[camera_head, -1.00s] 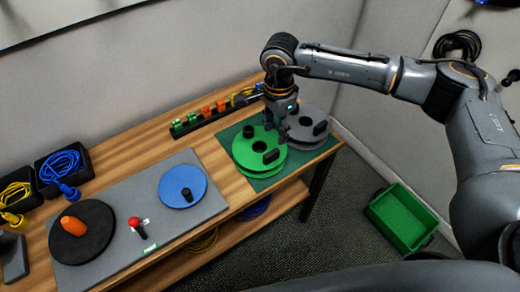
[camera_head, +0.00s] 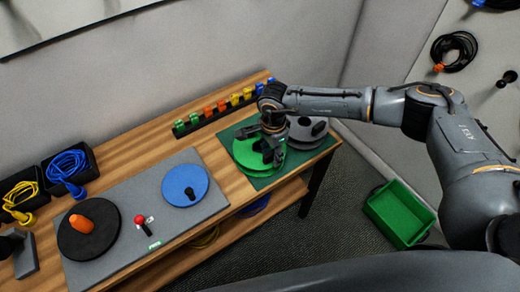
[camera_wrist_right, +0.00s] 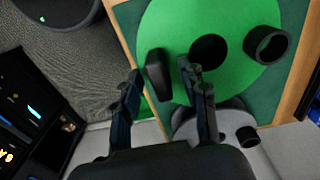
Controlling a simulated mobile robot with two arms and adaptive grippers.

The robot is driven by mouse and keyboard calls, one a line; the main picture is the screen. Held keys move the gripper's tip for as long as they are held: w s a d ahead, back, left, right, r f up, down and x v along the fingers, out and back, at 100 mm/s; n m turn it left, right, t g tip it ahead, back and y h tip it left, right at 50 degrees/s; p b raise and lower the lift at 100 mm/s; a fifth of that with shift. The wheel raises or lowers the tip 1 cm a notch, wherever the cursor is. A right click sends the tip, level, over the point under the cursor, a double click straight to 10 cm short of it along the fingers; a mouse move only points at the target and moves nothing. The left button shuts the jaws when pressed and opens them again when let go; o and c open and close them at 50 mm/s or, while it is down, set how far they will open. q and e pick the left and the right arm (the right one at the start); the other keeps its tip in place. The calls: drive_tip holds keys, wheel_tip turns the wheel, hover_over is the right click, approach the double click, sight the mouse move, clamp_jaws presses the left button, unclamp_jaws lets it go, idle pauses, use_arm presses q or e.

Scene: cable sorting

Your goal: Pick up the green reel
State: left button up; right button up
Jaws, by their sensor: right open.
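The green reel (camera_head: 248,151) lies flat on a dark green mat (camera_head: 222,138) at the right end of the wooden table. In the right wrist view the green reel (camera_wrist_right: 215,20) shows a dark centre hole, a round black ring and an upright black handle. My right gripper (camera_head: 270,158) is over the reel and hides part of it. In the right wrist view my right gripper (camera_wrist_right: 163,88) is open, its two fingers on either side of the black handle in the picture. I cannot tell whether they touch it.
A grey reel (camera_head: 308,128) lies right beside the green one. A grey board (camera_head: 150,215) holds a blue disc (camera_head: 185,185), a black disc (camera_head: 88,230) and a red-knobbed lever (camera_head: 140,220). A rack of coloured connectors (camera_head: 222,106) stands behind. A green bin (camera_head: 398,212) is on the floor.

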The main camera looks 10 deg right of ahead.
clamp_jaws()
drive_tip(key=shift+r, duration=0.1)
drive_tip(key=shift+r+b, duration=0.45)
drive_tip(key=s+a+r+b, duration=0.5)
drive_tip(key=s+a+r, duration=0.4)
drive_tip(key=r, duration=0.3)
drive_tip(key=shift+s+a, duration=0.25)
drive_tip(key=shift+s, duration=0.45)
